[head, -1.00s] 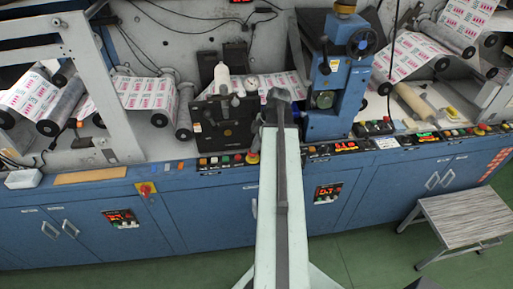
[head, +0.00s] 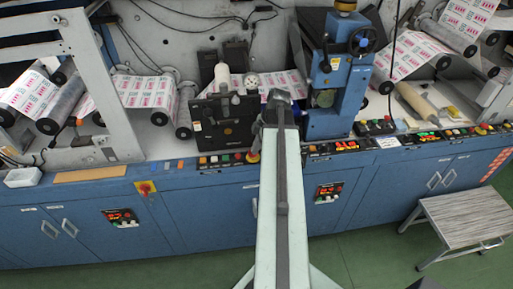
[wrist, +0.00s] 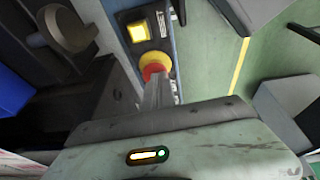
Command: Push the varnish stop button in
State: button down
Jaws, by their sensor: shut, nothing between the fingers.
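A red mushroom button on a yellow round base (wrist: 153,66) shows in the wrist view, on a dark panel strip. I take it as the varnish stop button, but its label is too small to read. My gripper (wrist: 158,84) is shut and empty. Its fingertips lie over the lower part of the red cap in the picture; I cannot tell if they touch it. In the head view, a yellow and red button (head: 253,157) shows just left of my arm. My gripper's fingers are hidden there behind my arm.
A lit yellow square button (wrist: 138,32) sits beside the red one on the same strip. A dark unit with a round knob (wrist: 68,28) stands close on the left. Green floor (wrist: 215,60) lies beyond the panel edge. A step stool (head: 465,218) stands at the right.

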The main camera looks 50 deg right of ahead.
jog(key=p+v, duration=1.2)
jog(key=v, duration=0.1)
jog(key=shift+a+r, duration=0.25)
jog(key=shift+a, duration=0.1)
